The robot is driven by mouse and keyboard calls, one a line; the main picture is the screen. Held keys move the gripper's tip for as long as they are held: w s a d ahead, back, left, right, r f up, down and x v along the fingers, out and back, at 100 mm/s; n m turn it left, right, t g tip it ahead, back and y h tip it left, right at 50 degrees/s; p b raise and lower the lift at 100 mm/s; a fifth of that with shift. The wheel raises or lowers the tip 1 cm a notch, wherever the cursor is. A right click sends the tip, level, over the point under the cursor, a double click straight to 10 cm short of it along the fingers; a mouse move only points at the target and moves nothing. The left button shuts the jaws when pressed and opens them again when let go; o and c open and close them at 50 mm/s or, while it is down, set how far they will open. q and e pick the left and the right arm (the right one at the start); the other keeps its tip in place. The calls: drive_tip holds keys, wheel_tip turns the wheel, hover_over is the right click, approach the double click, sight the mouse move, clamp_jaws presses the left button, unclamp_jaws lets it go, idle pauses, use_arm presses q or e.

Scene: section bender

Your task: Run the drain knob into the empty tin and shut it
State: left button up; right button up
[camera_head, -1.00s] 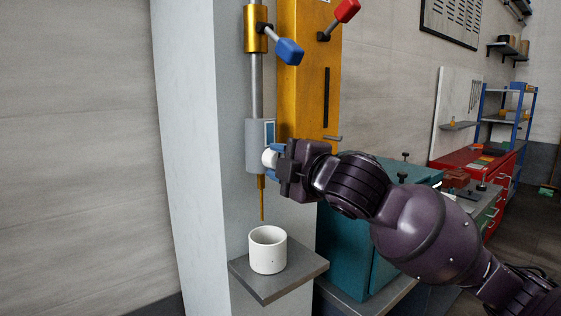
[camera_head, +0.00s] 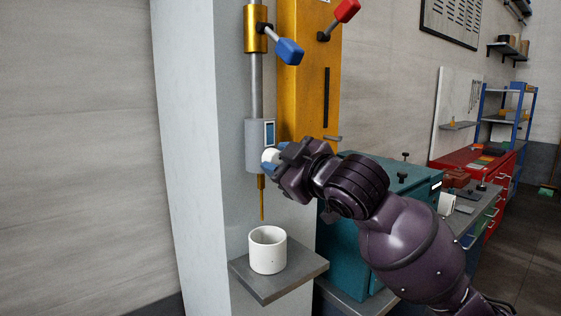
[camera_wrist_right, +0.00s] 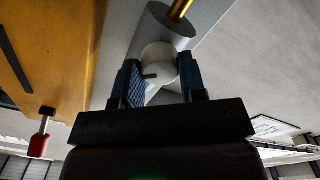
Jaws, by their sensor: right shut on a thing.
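The drain knob (camera_head: 268,157) is a white round knob on the side of a grey cylindrical valve body (camera_head: 257,137). My right gripper (camera_head: 275,160) is shut on the knob. In the right wrist view the white knob (camera_wrist_right: 159,62) sits between the blue finger pads, with a small dark mark on its face. A thin brass spout (camera_head: 262,198) points down from the valve body. The white tin (camera_head: 267,257) stands upright under the spout on a grey shelf (camera_head: 300,272). I see no liquid at the spout. My left gripper is not in view.
A blue-handled lever (camera_head: 289,51) and a red-handled lever (camera_head: 347,11) stick out above, by the yellow column (camera_head: 300,100). A teal cabinet (camera_head: 345,250) stands to the right, behind my right arm. Room left of the pale column is clear.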

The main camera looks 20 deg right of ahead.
idle(0.3)
drive_tip(key=o, duration=0.9)
drive_tip(key=shift+o, duration=0.2)
drive_tip(key=shift+s, duration=0.1)
drive_tip(key=b+v, duration=0.7)
drive_tip(key=v, duration=0.3)
drive_tip(key=shift+s, duration=0.3)
drive_tip(key=shift+d, duration=0.15)
